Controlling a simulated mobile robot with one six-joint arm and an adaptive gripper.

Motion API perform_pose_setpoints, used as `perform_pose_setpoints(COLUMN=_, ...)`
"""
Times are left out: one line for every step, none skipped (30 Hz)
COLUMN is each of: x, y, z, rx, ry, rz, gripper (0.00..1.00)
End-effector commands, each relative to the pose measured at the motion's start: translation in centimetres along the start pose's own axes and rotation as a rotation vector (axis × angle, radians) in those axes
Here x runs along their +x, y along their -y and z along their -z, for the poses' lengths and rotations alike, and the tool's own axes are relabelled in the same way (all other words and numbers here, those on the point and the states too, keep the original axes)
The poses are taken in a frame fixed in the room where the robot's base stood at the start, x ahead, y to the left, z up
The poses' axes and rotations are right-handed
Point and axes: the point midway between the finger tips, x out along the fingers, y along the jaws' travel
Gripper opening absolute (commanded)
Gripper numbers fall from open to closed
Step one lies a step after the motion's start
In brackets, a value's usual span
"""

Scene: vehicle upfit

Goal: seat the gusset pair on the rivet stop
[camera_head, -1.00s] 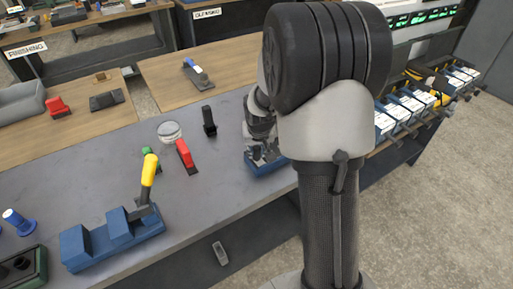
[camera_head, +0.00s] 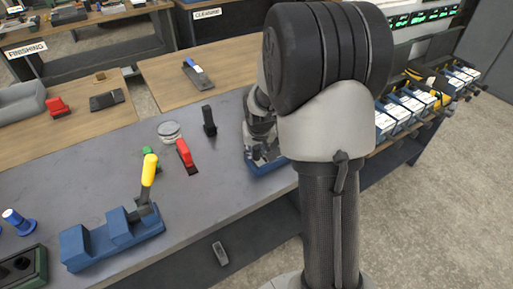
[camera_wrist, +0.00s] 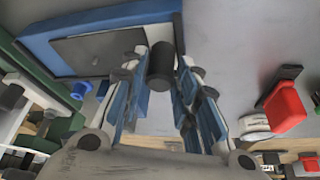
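In the wrist view my gripper (camera_wrist: 162,62) has its two fingers apart, with blue faces along their inner sides. A dark upright cylinder (camera_wrist: 160,68) shows between the fingertips; I cannot tell whether they touch it. Beyond lies a blue fixture (camera_wrist: 45,42) with a flat grey plate (camera_wrist: 100,50) on it, partly covered by the left finger. In the head view my gripper (camera_head: 262,148) is low over a blue fixture (camera_head: 264,167) at the bench edge, mostly hidden by my arm. I cannot tell which part is the gusset pair or the rivet stop.
A red clamp (camera_head: 184,154), a black post (camera_head: 209,121) and a round grey-white piece (camera_head: 169,131) stand left of my gripper. A blue block fixture with a yellow handle (camera_head: 149,171) is nearer. Blue bins (camera_head: 411,104) line the right.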

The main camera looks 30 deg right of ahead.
Motion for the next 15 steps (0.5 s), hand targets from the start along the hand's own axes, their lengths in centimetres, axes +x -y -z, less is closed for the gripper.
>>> perform_pose_setpoints(x=0.01, y=0.0, z=-0.02, rx=0.0, ry=0.0, rz=0.0, gripper=0.29)
perform_pose_setpoints(x=0.01, y=0.0, z=-0.02, rx=0.0, ry=0.001, rz=0.0, gripper=0.29)
perform_pose_setpoints(x=0.01, y=0.0, z=-0.03, rx=0.0, ry=0.001, rz=0.0, gripper=0.29)
perform_pose_setpoints(x=0.01, y=0.0, z=-0.03, rx=0.0, ry=0.001, rz=0.0, gripper=0.29)
perform_pose_setpoints(x=0.02, y=0.0, z=-0.03, rx=0.0, ry=0.001, rz=0.0, gripper=0.29)
perform_pose_setpoints(x=0.02, y=0.0, z=-0.04, rx=0.0, ry=0.001, rz=0.0, gripper=0.29)
perform_pose_setpoints(x=0.02, y=0.0, z=-0.04, rx=0.0, ry=0.001, rz=0.0, gripper=0.29)
perform_pose_setpoints(x=0.01, y=0.0, z=-0.04, rx=0.0, ry=0.001, rz=0.0, gripper=0.29)
perform_pose_setpoints(x=-0.01, y=0.0, z=-0.04, rx=0.0, ry=0.001, rz=0.0, gripper=0.29)
perform_pose_setpoints(x=-0.04, y=0.0, z=-0.04, rx=0.0, ry=0.001, rz=0.0, gripper=0.29)
perform_pose_setpoints(x=-0.08, y=0.0, z=-0.03, rx=0.0, ry=0.001, rz=0.0, gripper=0.29)
perform_pose_setpoints(x=-0.16, y=0.0, z=-0.03, rx=0.0, ry=0.001, rz=0.0, gripper=0.29)
perform_pose_setpoints(x=-0.23, y=0.0, z=-0.02, rx=0.0, ry=0.001, rz=0.0, gripper=0.29)
perform_pose_setpoints(x=-0.31, y=0.0, z=-0.02, rx=0.0, ry=0.001, rz=0.0, gripper=0.29)
perform_pose_setpoints(x=-0.43, y=0.0, z=-0.02, rx=0.0, ry=0.001, rz=0.0, gripper=0.29)
